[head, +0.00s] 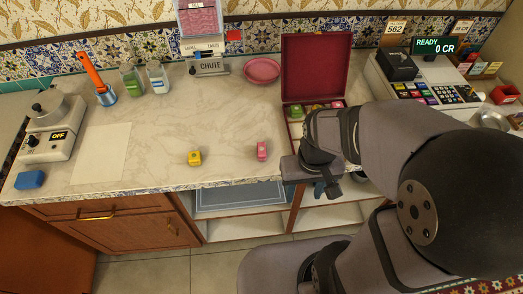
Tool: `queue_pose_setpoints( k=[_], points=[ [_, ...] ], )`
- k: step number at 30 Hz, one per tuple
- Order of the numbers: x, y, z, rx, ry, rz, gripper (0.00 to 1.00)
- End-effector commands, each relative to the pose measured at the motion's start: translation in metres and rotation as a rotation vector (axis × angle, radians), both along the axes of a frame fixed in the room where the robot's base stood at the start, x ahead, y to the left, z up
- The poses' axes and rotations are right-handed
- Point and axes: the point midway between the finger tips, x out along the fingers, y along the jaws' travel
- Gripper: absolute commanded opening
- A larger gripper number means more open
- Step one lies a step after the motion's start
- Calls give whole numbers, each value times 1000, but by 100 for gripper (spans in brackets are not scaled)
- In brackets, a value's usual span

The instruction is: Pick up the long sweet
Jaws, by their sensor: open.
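A pink sweet (262,150) lies on the marble counter (225,120) near its front edge. It looks longer than the yellow sweet (194,158), which lies to its left. More small coloured sweets (312,110) sit in the open dark red box (315,65), partly hidden by my arm. My gripper (328,187) is open at the counter's front edge, to the right of the pink sweet and below the box. It is apart from the pink sweet and nothing shows in it.
Bottles (157,77) and a grey appliance (50,125) are at the left. A cash register (430,80) is at the right. The counter around the two loose sweets is clear.

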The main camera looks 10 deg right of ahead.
Motion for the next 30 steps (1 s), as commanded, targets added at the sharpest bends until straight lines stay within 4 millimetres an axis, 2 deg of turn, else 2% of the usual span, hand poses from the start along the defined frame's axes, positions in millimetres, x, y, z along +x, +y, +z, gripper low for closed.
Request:
queue_pose_setpoints(
  k=[12, 18, 20, 23, 27, 30],
  points=[
    [-1, 4, 0, 0, 3, 17, 43],
    [-17, 18, -19, -5, 114, 89, 43],
    [-13, 24, -25, -8, 140, 117, 43],
    [11, 37, -33, -16, 157, 168, 43],
    [75, 59, -40, -27, 97, 203, 43],
    [125, 69, -34, -27, 11, 161, 43]
  ],
)
